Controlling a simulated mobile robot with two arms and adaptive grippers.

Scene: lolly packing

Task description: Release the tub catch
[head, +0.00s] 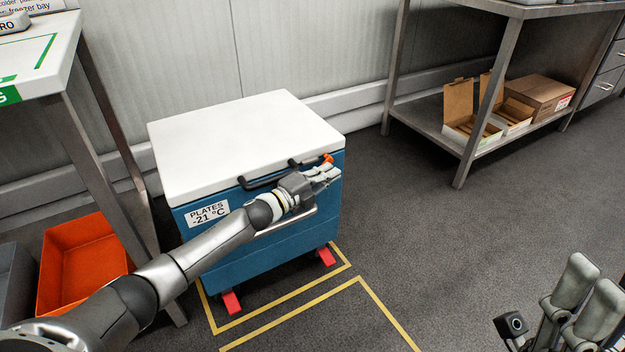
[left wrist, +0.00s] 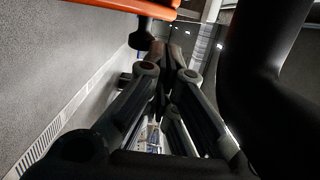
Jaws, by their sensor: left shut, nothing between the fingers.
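The tub (head: 262,262) is a blue chest with a closed white lid (head: 240,140) and a label reading PLATES -21 °C. Its orange catch (head: 328,159) sits at the front right, just under the lid edge. My left gripper (head: 332,173) is shut and empty at the tub's front, just below the catch in the picture; I cannot tell whether they touch. In the left wrist view, the fingertips (left wrist: 168,62) are together, with an orange bar (left wrist: 130,9), likely the catch, crossing above them. My right gripper (head: 588,296) is at the lower right, away from the tub; its opening is unclear.
A black handle (head: 262,182) runs along the tub's front edge near my left wrist. A table (head: 62,60) and an orange bin (head: 80,262) stand left. A metal shelf (head: 425,122) with cardboard boxes stands right. The floor right of the tub is clear.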

